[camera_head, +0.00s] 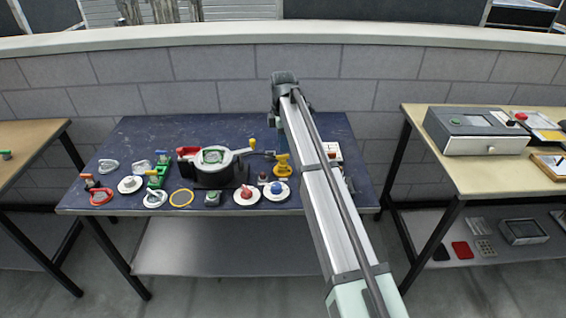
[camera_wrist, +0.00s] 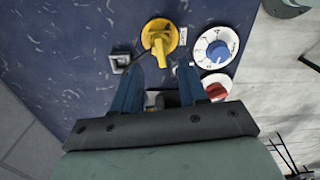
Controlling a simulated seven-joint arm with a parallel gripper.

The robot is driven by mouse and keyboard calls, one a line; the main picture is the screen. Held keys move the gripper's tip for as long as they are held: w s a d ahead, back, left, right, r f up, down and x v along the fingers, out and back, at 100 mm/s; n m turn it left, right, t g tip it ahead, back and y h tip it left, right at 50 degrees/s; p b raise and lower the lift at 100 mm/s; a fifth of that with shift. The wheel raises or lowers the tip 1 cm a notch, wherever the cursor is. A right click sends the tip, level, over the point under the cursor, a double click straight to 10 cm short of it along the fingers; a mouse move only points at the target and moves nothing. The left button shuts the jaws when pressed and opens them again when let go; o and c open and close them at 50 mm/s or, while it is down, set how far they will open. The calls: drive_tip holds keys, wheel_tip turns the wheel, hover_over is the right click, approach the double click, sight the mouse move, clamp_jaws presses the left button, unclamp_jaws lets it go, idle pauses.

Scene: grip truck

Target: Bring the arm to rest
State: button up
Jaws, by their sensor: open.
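My arm (camera_head: 325,190) reaches from the lower right of the head view up over the dark blue table (camera_head: 345,130), its wrist high near the back edge. My gripper (camera_wrist: 158,68) shows in the wrist view with two blue fingers spread apart and nothing held between them. A yellow knob (camera_wrist: 160,40) lies beyond the fingertips on the blue surface; in the head view the yellow knob (camera_head: 282,165) is just left of my arm.
The table holds a black device with a white lever (camera_head: 213,165), round dials (camera_head: 277,191), a yellow ring (camera_head: 181,198) and several small handles. A wooden table (camera_head: 480,180) with a grey box (camera_head: 478,131) stands at right. A block wall (camera_head: 200,75) runs behind.

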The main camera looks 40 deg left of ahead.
idle(0.3)
